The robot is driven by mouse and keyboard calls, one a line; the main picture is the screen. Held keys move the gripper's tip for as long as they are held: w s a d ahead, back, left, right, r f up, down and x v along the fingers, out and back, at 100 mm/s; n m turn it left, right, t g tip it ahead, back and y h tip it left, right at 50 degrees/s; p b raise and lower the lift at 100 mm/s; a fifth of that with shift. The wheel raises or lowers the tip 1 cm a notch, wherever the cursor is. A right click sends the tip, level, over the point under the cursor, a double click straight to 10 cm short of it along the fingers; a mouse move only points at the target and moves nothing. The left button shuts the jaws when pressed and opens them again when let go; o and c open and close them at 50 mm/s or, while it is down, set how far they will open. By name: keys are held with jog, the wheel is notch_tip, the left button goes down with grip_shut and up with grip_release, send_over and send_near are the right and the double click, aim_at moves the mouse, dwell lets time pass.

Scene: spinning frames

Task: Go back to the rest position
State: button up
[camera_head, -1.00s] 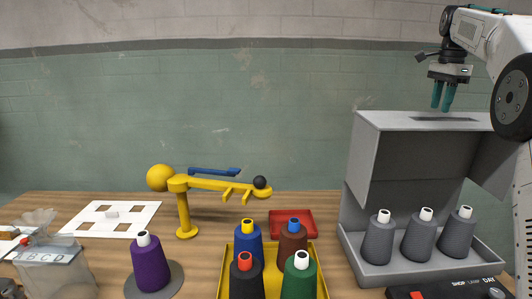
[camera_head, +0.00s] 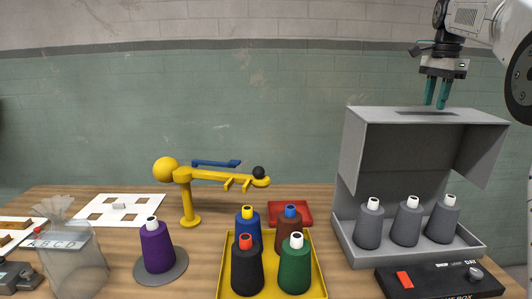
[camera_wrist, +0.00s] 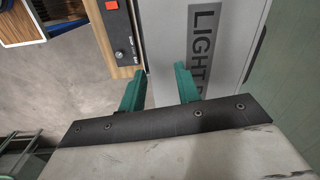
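My gripper (camera_head: 436,93) is raised at the upper right in the head view, above the top of the grey light box (camera_head: 385,115). Its two teal fingers point down, stand apart and hold nothing. In the wrist view the gripper (camera_wrist: 160,82) also shows its fingers apart with a clear gap. The light box top (camera_wrist: 200,45), with part of its lettering visible, lies below and beyond the fingers. I cannot tell exactly how far the fingertips are above it.
Several grey cones (camera_head: 406,221) stand inside the light box. A black control panel (camera_head: 440,281) is in front. A yellow tray (camera_head: 318,270) holds several coloured cones.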

jog(key=s+a+f+n, duration=0.2)
jog(key=s+a+n, duration=0.2)
jog(key=s+a, duration=0.5)
jog(key=s+a+f+n, duration=0.1)
jog(key=s+a+n, duration=0.3)
jog(key=s, duration=0.8)
jog(key=s+a+f+n, duration=0.3)
jog(key=s+f+n, duration=0.1)
jog(key=s+f, duration=0.5)
jog(key=s+a+f+n, duration=0.3)
jog(key=s+f, duration=0.6)
jog(key=s, duration=0.4)
jog(key=shift+s+f+n+t, duration=0.2)
jog(key=shift+n+t, duration=0.1)
jog(key=shift+n, duration=0.2)
jog(key=shift+w, duration=0.1)
